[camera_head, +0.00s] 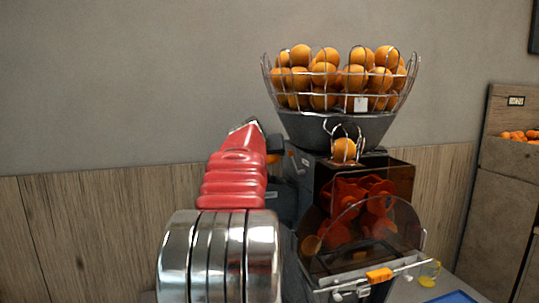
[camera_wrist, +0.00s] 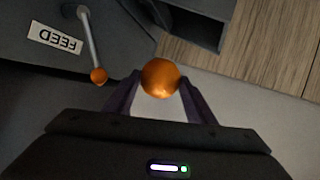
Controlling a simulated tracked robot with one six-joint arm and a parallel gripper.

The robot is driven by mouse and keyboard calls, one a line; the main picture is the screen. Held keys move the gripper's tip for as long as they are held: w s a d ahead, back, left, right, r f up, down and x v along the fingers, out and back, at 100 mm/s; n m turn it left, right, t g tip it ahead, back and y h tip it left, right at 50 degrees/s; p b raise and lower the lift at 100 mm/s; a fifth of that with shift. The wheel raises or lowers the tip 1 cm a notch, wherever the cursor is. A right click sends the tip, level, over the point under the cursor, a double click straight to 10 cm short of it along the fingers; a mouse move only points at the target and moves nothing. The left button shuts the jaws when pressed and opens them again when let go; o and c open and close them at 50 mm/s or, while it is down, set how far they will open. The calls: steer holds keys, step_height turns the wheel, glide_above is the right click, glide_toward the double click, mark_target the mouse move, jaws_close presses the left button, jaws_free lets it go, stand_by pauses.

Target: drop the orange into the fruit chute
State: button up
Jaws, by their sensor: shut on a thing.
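In the wrist view, the orange (camera_wrist: 160,78) sits between the two dark fingers of my gripper (camera_wrist: 160,82), which is shut on it. In the head view my gripper is hidden behind my own arm. A sliver of orange (camera_head: 273,159) shows beside the arm there; I cannot tell if it is the held fruit. The juicer (camera_head: 303,165) stands right of the arm, with a wire guide (camera_head: 343,130) at its top front and another orange (camera_head: 344,150) below it. I cannot tell which opening is the fruit chute.
A wire basket (camera_head: 266,75) full of oranges tops the juicer. In the wrist view, a lever (camera_wrist: 89,35) with an orange knob stands beside a FEED label (camera_wrist: 55,38), left of the held orange. A glass (camera_head: 429,273) and a blue item (camera_head: 452,297) are at the lower right.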

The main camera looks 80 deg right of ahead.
steer(key=shift+f, duration=0.1)
steer(key=shift+f, duration=2.9)
steer(key=o, duration=1.2)
steer(key=v, duration=1.3)
steer(key=shift+a, duration=0.35)
steer(key=shift+r, duration=0.1)
